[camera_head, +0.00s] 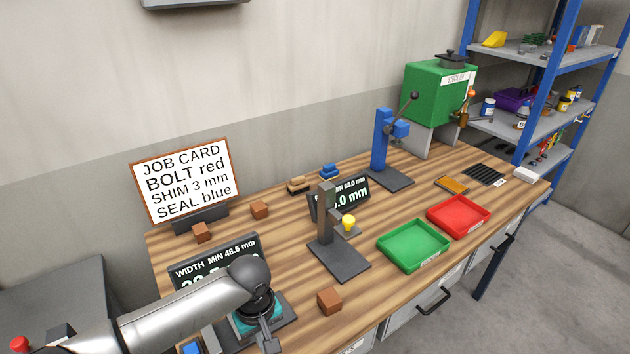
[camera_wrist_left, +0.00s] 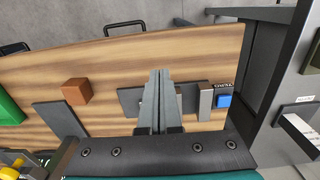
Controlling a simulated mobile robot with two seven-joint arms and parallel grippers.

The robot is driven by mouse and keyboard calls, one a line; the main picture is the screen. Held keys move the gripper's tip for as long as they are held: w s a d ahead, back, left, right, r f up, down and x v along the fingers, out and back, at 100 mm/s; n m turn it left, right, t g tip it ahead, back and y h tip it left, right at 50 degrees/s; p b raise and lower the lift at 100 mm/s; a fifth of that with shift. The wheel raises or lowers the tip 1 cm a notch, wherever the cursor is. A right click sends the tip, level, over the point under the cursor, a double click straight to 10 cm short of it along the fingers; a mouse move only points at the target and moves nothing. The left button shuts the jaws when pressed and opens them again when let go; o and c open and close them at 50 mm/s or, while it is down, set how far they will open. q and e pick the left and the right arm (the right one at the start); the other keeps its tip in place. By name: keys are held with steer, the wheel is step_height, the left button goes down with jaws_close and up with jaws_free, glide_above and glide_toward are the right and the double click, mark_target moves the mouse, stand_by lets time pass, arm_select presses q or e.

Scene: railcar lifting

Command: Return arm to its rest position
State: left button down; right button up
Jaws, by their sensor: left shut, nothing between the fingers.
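My left arm comes in from the lower left of the head view, over the near left part of the wooden bench. My left gripper (camera_head: 268,342) hangs downward above the width gauge area, in front of the black width display (camera_head: 218,262), which it partly hides. In the left wrist view the two fingers (camera_wrist_left: 160,75) are together with nothing between them. Below them lies a dark plate with a grey upright block (camera_wrist_left: 205,101) and a blue button (camera_wrist_left: 224,101) beside it. My right gripper does not show.
A brown block (camera_head: 330,301) sits right of my gripper; a dark stand (camera_head: 338,260) is behind it. Green (camera_head: 414,245) and red (camera_head: 458,215) trays lie further right. The job card (camera_head: 187,178) stands at the back left. A grey cabinet (camera_head: 60,300) is left of the bench.

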arm_select(q)
steer(key=s+d+r+m+t+h, duration=0.1)
steer(key=s+d+r+m+h, duration=0.15)
steer(key=s+d+m, duration=0.4)
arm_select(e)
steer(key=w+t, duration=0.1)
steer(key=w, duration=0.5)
arm_select(q)
steer(key=s+a+r+m+t+y, duration=0.2)
steer(key=s+a+r+t+y, duration=0.15)
steer(key=s+a, duration=0.85)
step_height(320, 180, down, 33)
steer(key=g+h+b, duration=0.1)
steer(key=g+b, duration=0.1)
steer(key=b, duration=1)
steer(key=s+a+f+b, duration=0.1)
steer(key=s+f+b, duration=0.5)
steer(key=f, duration=0.7)
steer(key=s+a+f+g+b, duration=0.1)
steer(key=s+a+f+b, duration=0.1)
steer(key=s+f+b, duration=0.4)
steer(key=s+f, duration=0.4)
steer(key=f, duration=0.3)
steer(key=shift+f, duration=0.2)
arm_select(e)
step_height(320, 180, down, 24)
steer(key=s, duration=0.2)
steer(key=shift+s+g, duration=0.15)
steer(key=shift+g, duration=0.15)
